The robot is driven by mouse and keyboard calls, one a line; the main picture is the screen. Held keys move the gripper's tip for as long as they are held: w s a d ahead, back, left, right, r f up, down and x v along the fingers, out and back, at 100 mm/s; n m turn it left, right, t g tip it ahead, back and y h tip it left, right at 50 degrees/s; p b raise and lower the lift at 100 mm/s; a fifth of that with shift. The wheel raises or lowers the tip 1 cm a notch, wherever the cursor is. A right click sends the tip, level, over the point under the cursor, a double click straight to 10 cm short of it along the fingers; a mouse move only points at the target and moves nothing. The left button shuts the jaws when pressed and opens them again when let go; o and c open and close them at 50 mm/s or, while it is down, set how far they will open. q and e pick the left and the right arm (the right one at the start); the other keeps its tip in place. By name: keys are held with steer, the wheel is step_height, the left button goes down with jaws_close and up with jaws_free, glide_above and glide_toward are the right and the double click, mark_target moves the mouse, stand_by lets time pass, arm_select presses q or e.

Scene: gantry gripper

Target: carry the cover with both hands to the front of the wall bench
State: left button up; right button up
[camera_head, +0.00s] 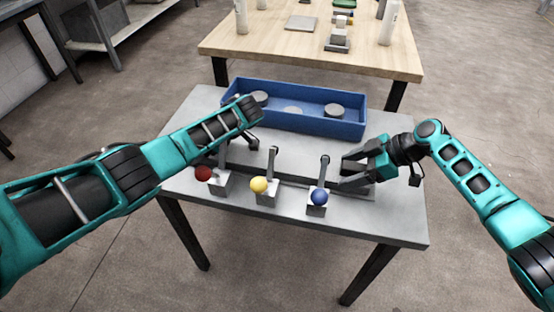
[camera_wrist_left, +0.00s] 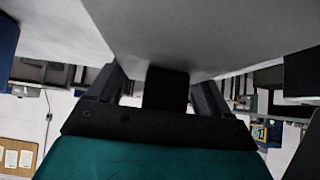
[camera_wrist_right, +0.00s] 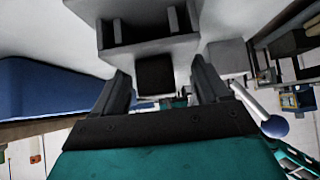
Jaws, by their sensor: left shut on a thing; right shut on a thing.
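The cover (camera_head: 290,165) looks like a long grey slab and lies low over the grey table, behind the three ball-topped levers. My right gripper (camera_head: 352,172) is at its right end, its two dark fingers on either side of that end. In the right wrist view the fingers stand around a dark block under a grey part. My left gripper (camera_wrist_left: 165,92) is at the cover's left end, mostly hidden behind my forearm in the head view. In the left wrist view its fingers flank a dark block under a pale grey surface. Both grippers are shut on the cover.
Red (camera_head: 203,173), yellow (camera_head: 258,184) and blue (camera_head: 319,196) balls stand along the near side. A blue tray (camera_head: 350,128) with grey discs lies behind. A wooden bench (camera_head: 290,52) with bottles and parts stands beyond, across a floor gap.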

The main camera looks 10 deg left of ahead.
arm_select(q)
steer(key=c, duration=0.6)
arm_select(e)
steer(key=c, duration=0.7)
steer(key=shift+r, duration=0.1)
